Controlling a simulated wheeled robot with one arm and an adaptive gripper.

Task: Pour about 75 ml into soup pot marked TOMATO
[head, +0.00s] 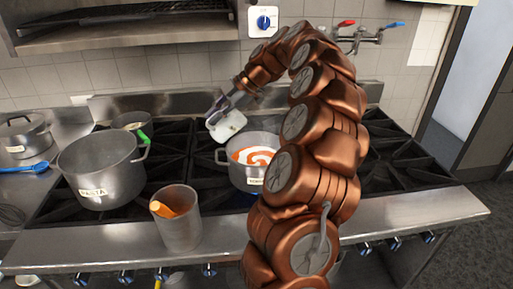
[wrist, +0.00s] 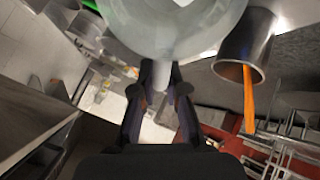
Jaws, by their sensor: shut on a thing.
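My gripper (head: 218,108) is shut on a pale, translucent jug (head: 228,126), tilted, above and just left of the soup pot (head: 237,173). In the wrist view my gripper (wrist: 161,88) has its fingers around the jug's handle, and the jug's round body (wrist: 178,48) fills the top. The soup pot holds orange soup with a white swirl on it. Its label is partly hidden by my arm and only its first letters show. I see no stream between jug and pot, and the jug's contents cannot be made out.
A large pot marked PASTA (head: 95,175) stands left on the stove. A metal canister (head: 178,232) with an orange utensil stands at the front edge; it also shows in the wrist view (wrist: 238,52). A lidded pot (head: 25,138) and blue spoon (head: 30,168) lie far left. Wall taps (head: 365,38) are behind.

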